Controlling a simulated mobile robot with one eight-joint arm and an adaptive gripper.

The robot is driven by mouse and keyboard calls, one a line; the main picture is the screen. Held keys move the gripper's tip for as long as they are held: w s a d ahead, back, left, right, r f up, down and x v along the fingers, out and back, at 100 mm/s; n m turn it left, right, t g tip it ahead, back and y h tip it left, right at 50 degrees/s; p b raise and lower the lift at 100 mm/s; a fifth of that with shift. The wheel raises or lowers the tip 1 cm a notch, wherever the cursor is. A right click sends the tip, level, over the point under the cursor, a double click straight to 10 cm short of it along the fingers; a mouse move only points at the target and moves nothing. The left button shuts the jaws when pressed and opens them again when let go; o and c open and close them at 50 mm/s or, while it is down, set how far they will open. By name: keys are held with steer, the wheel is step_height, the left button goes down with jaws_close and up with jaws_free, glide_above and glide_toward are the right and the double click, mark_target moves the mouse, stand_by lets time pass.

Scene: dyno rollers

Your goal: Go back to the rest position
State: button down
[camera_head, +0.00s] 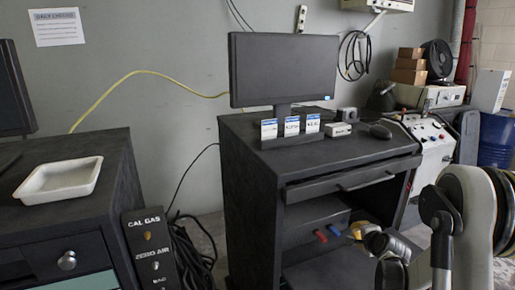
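My arm (470,215) rises at the lower right, with a pale link and dark joints. Its far end, where my gripper (386,262) seems to be, is at the bottom edge in front of the black cabinet's right side. It is partly cut off and overlapped by my own links. The fingers do not show clearly, so I cannot tell whether they are open or hold anything.
A black cabinet (251,190) bears a monitor (283,68), small cards (291,127) and a mouse (380,131). Its lower shelf holds red- and blue-ended items (321,236). A dark workbench (113,170) with a white tray (60,180) stands left. Cables (188,255) lie between them.

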steer(key=s+a+r+n+g+y, duration=0.1)
steer(key=s+a+r+n+g, duration=0.2)
steer(key=s+a+r+n, duration=0.95)
steer(key=s+a+r+n+g, duration=0.1)
steer(key=s+a, duration=0.3)
steer(key=s, duration=0.8)
steer(key=s+a+r+n+g, duration=0.1)
steer(key=s+a+n, duration=0.2)
steer(key=s, duration=0.9)
steer(key=shift+a+n, duration=0.35)
